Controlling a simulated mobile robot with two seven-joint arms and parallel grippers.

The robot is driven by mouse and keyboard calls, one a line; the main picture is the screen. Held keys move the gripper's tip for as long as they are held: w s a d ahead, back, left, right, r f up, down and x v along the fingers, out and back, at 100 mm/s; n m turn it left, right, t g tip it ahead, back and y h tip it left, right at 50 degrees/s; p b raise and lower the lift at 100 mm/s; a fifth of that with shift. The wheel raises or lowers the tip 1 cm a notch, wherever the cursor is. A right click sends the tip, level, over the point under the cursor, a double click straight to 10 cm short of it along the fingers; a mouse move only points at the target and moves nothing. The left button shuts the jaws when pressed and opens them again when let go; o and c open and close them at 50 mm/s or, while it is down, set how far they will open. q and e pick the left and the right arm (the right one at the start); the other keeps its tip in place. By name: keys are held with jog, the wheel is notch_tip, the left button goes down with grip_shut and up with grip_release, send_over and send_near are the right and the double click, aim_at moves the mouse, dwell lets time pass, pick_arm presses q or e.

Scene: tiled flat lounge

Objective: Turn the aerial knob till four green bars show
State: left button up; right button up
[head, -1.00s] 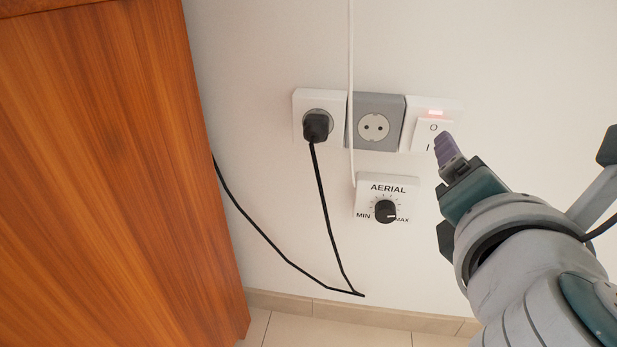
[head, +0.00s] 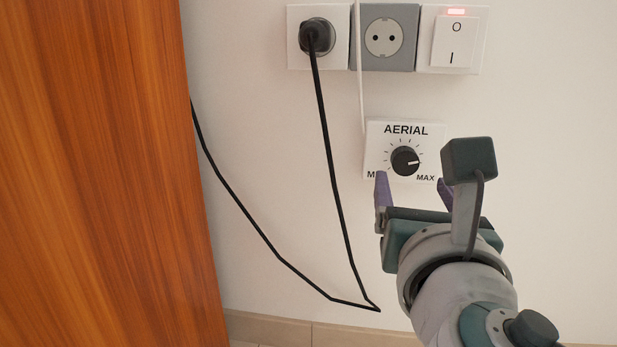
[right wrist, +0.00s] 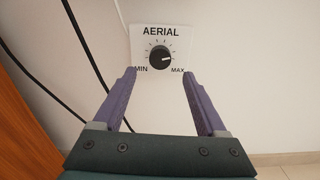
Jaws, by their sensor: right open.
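The aerial knob (head: 405,161) is a round black dial with a white mark on a white plate (head: 376,141) labelled AERIAL, MIN and MAX. The knob also shows in the right wrist view (right wrist: 160,59). My right gripper (head: 413,190) is open and empty, just below the knob, its purple fingers pointing up at the plate. In the right wrist view the open fingertips (right wrist: 160,72) lie either side of and below the knob, apart from it. My left gripper is not in view. No green bars are in view.
Above the plate are a socket with a black plug (head: 316,36), an empty grey socket (head: 384,39) and a lit switch (head: 455,42). A black cable (head: 328,150) hangs left of the plate. A wooden cabinet (head: 95,180) fills the left. Wall to the right is clear.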

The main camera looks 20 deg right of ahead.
aim_at(406, 166)
jog(key=b+x, duration=0.1)
jog(key=x, duration=0.3)
jog(key=shift+w+d, duration=0.15)
jog(key=shift+w, duration=0.2)
jog(key=shift+w+d+b, duration=0.3)
jog(key=shift+w+d, duration=0.05)
jog(key=shift+w, duration=0.1)
grip_shut()
